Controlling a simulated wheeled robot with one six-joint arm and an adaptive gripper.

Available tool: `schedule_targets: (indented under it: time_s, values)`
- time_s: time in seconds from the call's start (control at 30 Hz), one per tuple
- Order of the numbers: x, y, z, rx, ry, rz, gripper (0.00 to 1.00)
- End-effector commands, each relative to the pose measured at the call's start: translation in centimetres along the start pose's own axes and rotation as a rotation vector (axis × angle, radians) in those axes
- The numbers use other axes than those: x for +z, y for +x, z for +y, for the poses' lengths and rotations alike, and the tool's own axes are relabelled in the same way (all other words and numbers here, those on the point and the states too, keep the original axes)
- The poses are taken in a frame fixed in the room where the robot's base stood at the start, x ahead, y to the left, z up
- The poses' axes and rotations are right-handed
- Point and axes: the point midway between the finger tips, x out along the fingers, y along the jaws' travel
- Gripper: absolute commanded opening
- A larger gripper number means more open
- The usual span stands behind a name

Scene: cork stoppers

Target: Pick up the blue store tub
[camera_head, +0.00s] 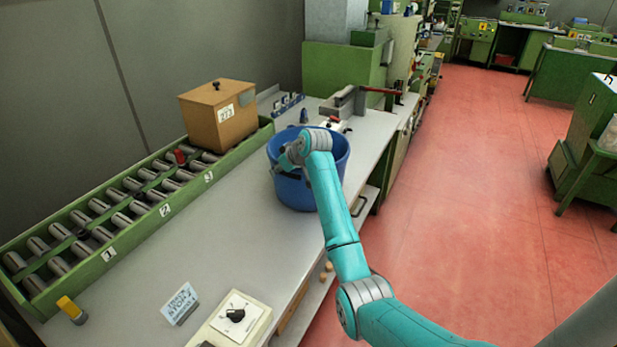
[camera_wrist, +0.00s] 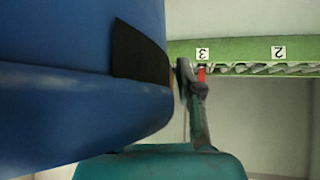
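The blue store tub (camera_head: 335,160) stands upright on the grey worktop in the head view. My gripper (camera_head: 284,168) is at the tub's left side, with my wrist over its rim and hiding part of it. In the wrist view the tub (camera_wrist: 60,85) fills the left side very close up, with a dark patch on its wall. My gripper (camera_wrist: 184,78) shows one dark finger beside the tub's edge there. The other finger is hidden, and I cannot tell whether the fingers grip the tub.
A green rack (camera_head: 190,204) of grey cylinders runs along the wall, with a wooden box (camera_head: 213,137) at its far end. A clamp tool with a red handle (camera_head: 382,91) lies behind the tub. A switch box (camera_head: 241,311) and sign (camera_head: 180,303) stand at the front. The middle worktop is clear.

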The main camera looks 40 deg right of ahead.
Motion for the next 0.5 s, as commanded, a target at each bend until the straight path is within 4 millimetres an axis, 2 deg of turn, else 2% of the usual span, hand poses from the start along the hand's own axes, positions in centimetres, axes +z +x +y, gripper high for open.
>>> schedule_targets:
  time_s: [0.07,0.2,0.5]
  values:
    - [0.00,-0.02,0.01,0.000,0.000,0.000,0.33]
    - [-0.01,-0.04,0.02,0.000,0.000,0.000,0.00]
    - [-0.18,-0.16,0.07,0.002,-0.002,0.003,0.00]
